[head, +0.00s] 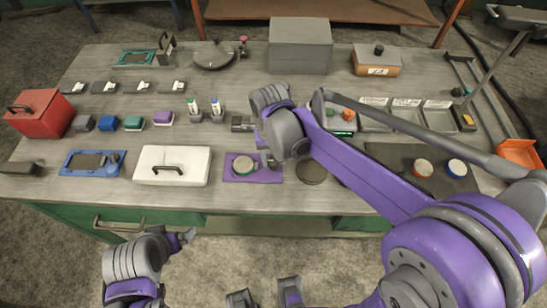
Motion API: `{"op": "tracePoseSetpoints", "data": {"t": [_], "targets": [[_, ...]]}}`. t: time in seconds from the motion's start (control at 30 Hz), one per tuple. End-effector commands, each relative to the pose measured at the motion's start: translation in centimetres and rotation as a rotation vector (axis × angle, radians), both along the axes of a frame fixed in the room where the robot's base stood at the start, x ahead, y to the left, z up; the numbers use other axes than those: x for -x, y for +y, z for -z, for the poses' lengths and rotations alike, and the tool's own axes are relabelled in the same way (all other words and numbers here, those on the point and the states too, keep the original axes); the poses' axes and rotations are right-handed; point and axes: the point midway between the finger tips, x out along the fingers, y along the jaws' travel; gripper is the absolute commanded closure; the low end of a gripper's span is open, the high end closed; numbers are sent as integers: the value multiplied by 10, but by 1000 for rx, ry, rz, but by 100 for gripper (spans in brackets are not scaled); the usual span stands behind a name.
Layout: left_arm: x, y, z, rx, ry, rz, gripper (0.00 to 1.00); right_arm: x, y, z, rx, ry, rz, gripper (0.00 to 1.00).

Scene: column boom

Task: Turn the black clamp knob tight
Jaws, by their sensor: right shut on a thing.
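My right gripper (268,158) reaches down over the bench at the right edge of a purple plate. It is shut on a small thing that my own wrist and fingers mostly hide. I cannot make out the black clamp knob for certain. A dark flat disc (312,171) lies to the gripper's right. My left gripper (183,238) hangs in front of the bench's front edge, clear of everything. Its fingers are too small to judge.
A white lidded box (188,153), a blue plate (75,170) and a red box (44,124) stand to the left. A large grey box (300,52) stands at the back.

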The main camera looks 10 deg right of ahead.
Motion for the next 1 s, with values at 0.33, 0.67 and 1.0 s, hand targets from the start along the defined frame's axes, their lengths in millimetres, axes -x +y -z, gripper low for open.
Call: {"op": "tracePoseSetpoints", "data": {"t": [0.33, 0.67, 1.0], "targets": [[1, 0, 3, 0, 1, 0, 0, -1, -1, 0, 1, 0, 306, 100], [1, 0, 4, 0, 2, 0, 0, -1, -1, 0, 0, 0, 495, 100], [1, 0, 4, 0, 2, 0, 0, -1, -1, -1, 0, -1, 561, 100]]}}
